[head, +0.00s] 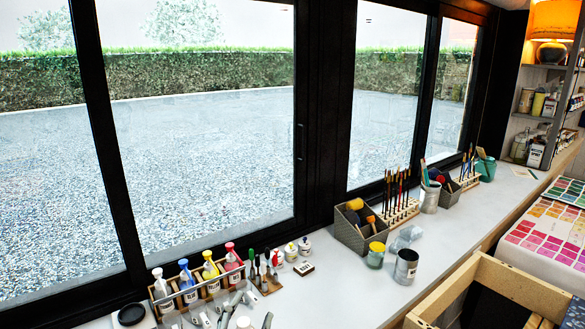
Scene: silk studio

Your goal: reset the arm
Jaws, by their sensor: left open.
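My left gripper (236,304) shows only in part at the bottom edge of the head view, as pale grey finger parts just in front of the bottle rack. It is open, with nothing visible held in it. The rest of my left arm is below the picture's edge. My right gripper and arm are not in view.
A rack (180,306) of colored bottles stands close by, with brushes (264,272) and small jars to its right. A grey bin (357,230), a tin (405,267) and a yellow-lidded jar (376,255) stand along the white counter (345,300).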

